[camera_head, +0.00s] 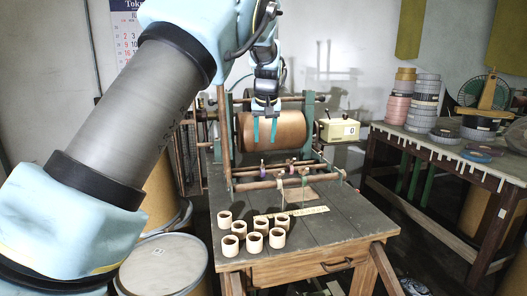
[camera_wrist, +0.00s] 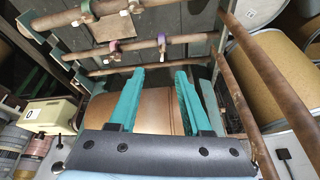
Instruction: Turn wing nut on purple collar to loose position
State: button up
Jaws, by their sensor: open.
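The purple collar (camera_head: 263,162) sits on the rear cross bar of the winding stand, below the copper drum, in the head view. In the wrist view the purple collar (camera_wrist: 161,41) is beyond the fingertips, with a small pale wing nut beneath it. The nut's exact angle is too small to tell. My gripper (camera_head: 264,131) hangs with its teal fingers in front of the drum, above the collar and apart from it. In the wrist view my gripper (camera_wrist: 160,73) is open, with nothing between its fingers.
Other collars sit on the bars, including a green one (camera_head: 281,178) on the front bar. The copper drum (camera_head: 286,130) is close behind the fingers. Several cardboard rings (camera_head: 255,241) and a ruler (camera_head: 300,212) lie on the wooden bench. A side upright (camera_head: 222,150) stands left.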

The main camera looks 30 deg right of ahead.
aim_at(262, 164)
jog(key=p+x, duration=0.1)
jog(key=x, duration=0.2)
jog(key=p+x, duration=0.1)
jog(key=x, duration=0.6)
jog(key=shift+w+a+f+p, duration=0.2)
jog(key=shift+w+f+p, duration=0.05)
jog(key=shift+p, duration=0.15)
grip_shut()
